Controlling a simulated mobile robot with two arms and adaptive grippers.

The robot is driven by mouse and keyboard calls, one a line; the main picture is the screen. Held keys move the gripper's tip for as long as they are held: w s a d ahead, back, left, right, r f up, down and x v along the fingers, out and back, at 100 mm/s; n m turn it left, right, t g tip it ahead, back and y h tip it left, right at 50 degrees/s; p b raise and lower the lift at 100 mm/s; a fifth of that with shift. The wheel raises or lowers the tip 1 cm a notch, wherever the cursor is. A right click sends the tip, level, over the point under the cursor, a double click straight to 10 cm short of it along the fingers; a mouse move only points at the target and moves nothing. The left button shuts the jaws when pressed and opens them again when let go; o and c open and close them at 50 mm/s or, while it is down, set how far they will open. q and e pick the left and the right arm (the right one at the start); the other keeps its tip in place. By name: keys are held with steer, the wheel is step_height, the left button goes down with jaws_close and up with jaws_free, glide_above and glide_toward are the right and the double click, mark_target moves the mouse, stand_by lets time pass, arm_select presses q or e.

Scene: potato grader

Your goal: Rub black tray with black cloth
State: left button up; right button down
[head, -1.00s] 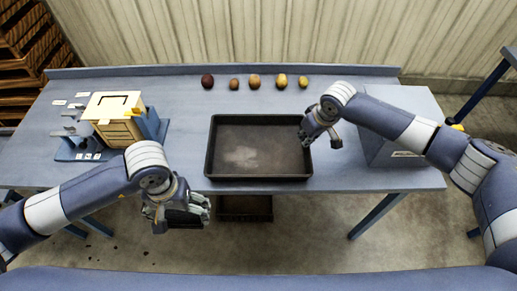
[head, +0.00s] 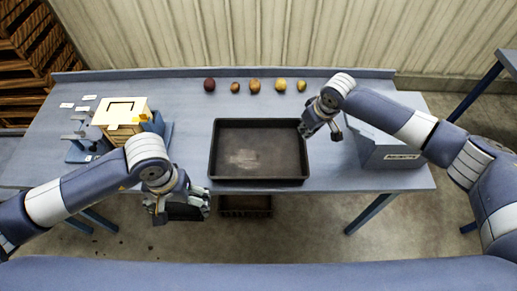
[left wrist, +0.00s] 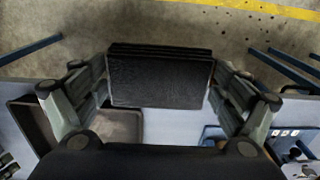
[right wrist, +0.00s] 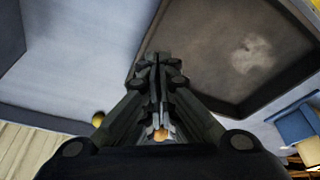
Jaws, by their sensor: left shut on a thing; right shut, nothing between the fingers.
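The black tray (head: 259,172) lies on the blue-grey table, with a pale dusty patch (head: 243,159) on its floor; the patch also shows in the right wrist view (right wrist: 250,55). My left gripper (head: 182,207) is in front of the table's front edge, left of the tray. It is shut on the black cloth (left wrist: 160,80), a dark folded pad between its fingers. My right gripper (head: 318,125) is shut and empty, above the tray's right rim. In the right wrist view its fingers (right wrist: 155,75) are together beside the tray's edge.
Several potatoes (head: 255,85) stand in a row behind the tray. A cream box on a blue stand (head: 122,115) is at the left. A blue-grey box with a label (head: 390,150) is at the right. A dark crate (head: 246,204) sits below the table.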

steer(key=v, duration=1.2)
